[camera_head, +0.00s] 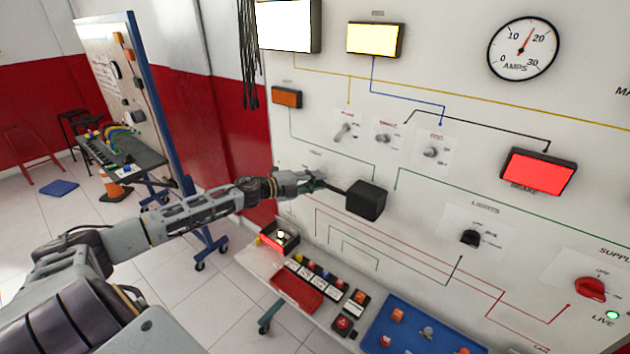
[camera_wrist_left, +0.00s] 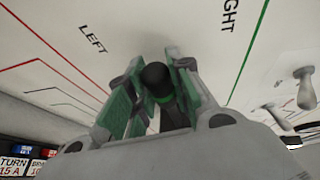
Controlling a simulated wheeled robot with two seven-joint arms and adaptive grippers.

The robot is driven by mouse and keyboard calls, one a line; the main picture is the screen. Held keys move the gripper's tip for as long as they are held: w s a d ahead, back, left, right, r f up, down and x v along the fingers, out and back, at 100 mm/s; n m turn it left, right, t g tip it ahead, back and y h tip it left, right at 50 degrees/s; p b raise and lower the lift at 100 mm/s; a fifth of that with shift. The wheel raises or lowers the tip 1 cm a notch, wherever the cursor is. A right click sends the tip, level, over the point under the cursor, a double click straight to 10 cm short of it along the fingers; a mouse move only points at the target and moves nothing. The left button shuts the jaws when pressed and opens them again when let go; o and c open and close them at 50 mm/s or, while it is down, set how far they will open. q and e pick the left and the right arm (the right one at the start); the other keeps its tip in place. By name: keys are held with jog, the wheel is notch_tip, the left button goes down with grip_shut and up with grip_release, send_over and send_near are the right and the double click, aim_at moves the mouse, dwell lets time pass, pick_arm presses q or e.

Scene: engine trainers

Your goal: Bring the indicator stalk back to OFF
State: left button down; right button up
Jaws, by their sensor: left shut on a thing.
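The indicator stalk (camera_head: 338,191) is a thin black lever that comes out of the left side of a black box (camera_head: 367,200) on the white panel. My left gripper (camera_head: 318,182) is at the stalk's outer end, shut on it. In the left wrist view the stalk's rounded black end (camera_wrist_left: 156,76) sits between the green-padded fingers of the left gripper (camera_wrist_left: 160,92). The words LEFT (camera_wrist_left: 93,39) and RIGHT (camera_wrist_left: 232,14) are printed on the panel on either side of it. My right gripper is in neither view.
Toggle switches (camera_head: 385,138), a lit red brake lamp (camera_head: 537,172), a lights knob (camera_head: 470,238) and a red supply knob (camera_head: 590,289) are on the panel. Below it a ledge holds a red tray (camera_head: 297,293) and a blue tray (camera_head: 400,345). Open floor lies left.

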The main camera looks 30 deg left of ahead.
pick_arm(q)
jog(key=c, duration=1.3)
grip_release()
jog(key=shift+o, duration=0.2)
jog(key=shift+s, duration=0.15)
jog(key=v, duration=1.1)
jog(key=shift+s+a, duration=0.2)
jog(key=shift+s, duration=0.05)
dwell(0.6)
jog(key=shift+a, duration=0.1)
dwell(0.7)
